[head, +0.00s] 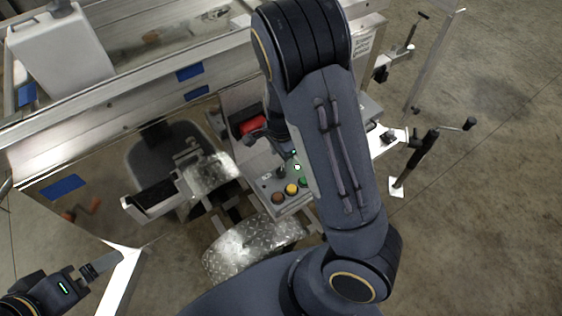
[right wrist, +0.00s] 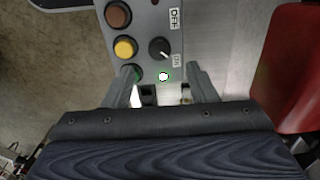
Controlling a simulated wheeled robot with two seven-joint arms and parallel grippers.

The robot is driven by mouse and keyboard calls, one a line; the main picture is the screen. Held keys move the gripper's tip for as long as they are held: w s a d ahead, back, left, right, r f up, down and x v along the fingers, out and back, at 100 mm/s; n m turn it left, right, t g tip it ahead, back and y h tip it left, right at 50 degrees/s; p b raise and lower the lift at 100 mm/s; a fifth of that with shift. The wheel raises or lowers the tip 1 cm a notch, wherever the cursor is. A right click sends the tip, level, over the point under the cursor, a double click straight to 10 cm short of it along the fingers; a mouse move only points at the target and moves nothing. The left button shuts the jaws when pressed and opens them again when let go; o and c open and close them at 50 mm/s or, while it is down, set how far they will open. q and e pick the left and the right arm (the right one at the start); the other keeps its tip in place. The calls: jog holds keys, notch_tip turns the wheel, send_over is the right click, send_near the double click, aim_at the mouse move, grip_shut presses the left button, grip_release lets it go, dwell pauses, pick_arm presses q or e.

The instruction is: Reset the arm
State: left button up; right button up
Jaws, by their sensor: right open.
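My right gripper (right wrist: 166,82) is open in the right wrist view, its two fingers apart over the lower end of a grey control panel (right wrist: 190,18). The panel carries a brown button (right wrist: 118,14), a yellow button (right wrist: 125,47), a black knob (right wrist: 159,48) between OFF and ON labels, and a lit green-white lamp (right wrist: 163,76). A green button is partly hidden by the left finger. Nothing shows held between the fingers. In the head view my right arm covers part of the panel (head: 267,186). My left gripper (head: 103,265) is at the lower left, away from the panel; its jaw gap is unclear.
A red object (right wrist: 296,65) is close on the right in the right wrist view. An aluminium trailer (head: 140,85) with a white container (head: 60,50) fills the upper left. A black-handled post (head: 415,160) stands right. Concrete floor (head: 490,200) is clear at right.

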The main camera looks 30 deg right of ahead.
jog(key=shift+r, duration=0.45)
jog(key=shift+s+a+r, duration=0.15)
jog(key=shift+s+r, duration=0.05)
jog(key=shift+r, duration=0.05)
jog(key=s+a+r+n+t+y, duration=0.2)
jog(key=s+r+n, duration=0.5)
jog(key=s+r, duration=0.1)
jog(key=s+a+r+n+t+y, duration=0.1)
jog(key=s+a+r+n+t, duration=0.1)
jog(key=s+r+n, duration=0.6)
notch_tip(320, 180, up, 3)
jog(key=shift+s+n+t+y, duration=0.3)
jog(key=shift+s+t+y, duration=0.1)
jog(key=shift+s+t, duration=0.35)
jog(key=shift+w, duration=0.1)
dwell(0.3)
